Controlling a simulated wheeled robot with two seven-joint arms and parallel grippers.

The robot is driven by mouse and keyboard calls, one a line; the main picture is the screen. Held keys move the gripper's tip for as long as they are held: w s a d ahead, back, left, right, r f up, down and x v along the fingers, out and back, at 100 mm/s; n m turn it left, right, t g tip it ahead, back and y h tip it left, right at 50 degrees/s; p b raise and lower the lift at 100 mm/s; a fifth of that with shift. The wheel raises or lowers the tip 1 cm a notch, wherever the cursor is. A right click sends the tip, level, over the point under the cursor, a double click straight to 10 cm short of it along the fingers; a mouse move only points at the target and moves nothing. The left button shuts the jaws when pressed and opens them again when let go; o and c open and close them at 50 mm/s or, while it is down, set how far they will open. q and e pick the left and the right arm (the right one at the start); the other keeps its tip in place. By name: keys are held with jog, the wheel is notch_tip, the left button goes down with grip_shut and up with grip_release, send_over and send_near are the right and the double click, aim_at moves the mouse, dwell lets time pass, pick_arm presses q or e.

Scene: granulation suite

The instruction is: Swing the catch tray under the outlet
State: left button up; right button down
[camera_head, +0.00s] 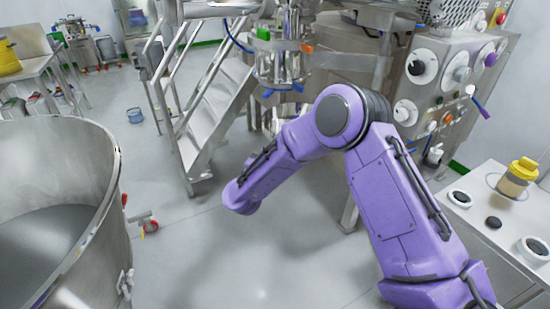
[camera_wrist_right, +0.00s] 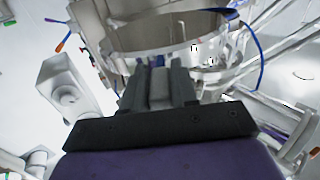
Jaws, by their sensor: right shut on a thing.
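The outlet (camera_head: 279,65) is an upright metal and glass-like fitting with blue clamps, at the top middle of the head view. A metal piece (camera_head: 284,112) shows partly below it, mostly behind my right arm. In the right wrist view a round, open metal vessel with a wide rim (camera_wrist_right: 172,50), which looks like the catch tray, lies just beyond my fingers. My right gripper (camera_wrist_right: 160,80) is shut on a grey grip piece at its near side; the exact contact is hard to see. In the head view my right arm hides that hand. My left gripper is not in view.
A large open steel bowl (camera_head: 62,200) stands at the left. Metal steps (camera_head: 205,115) rise left of the outlet. A control panel (camera_head: 440,85) is at the right. A bench (camera_head: 480,225) with a yellow-capped jar (camera_head: 517,178) stands at the right edge. Floor at centre is clear.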

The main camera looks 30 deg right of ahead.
jog(key=c, duration=1)
grip_release()
jog(key=shift+o, duration=0.2)
jog(key=shift+s+a, duration=0.2)
jog(key=shift+a, duration=0.2)
jog(key=b+v, duration=0.2)
jog(key=v, duration=0.7)
jog(key=shift+s+a, duration=0.25)
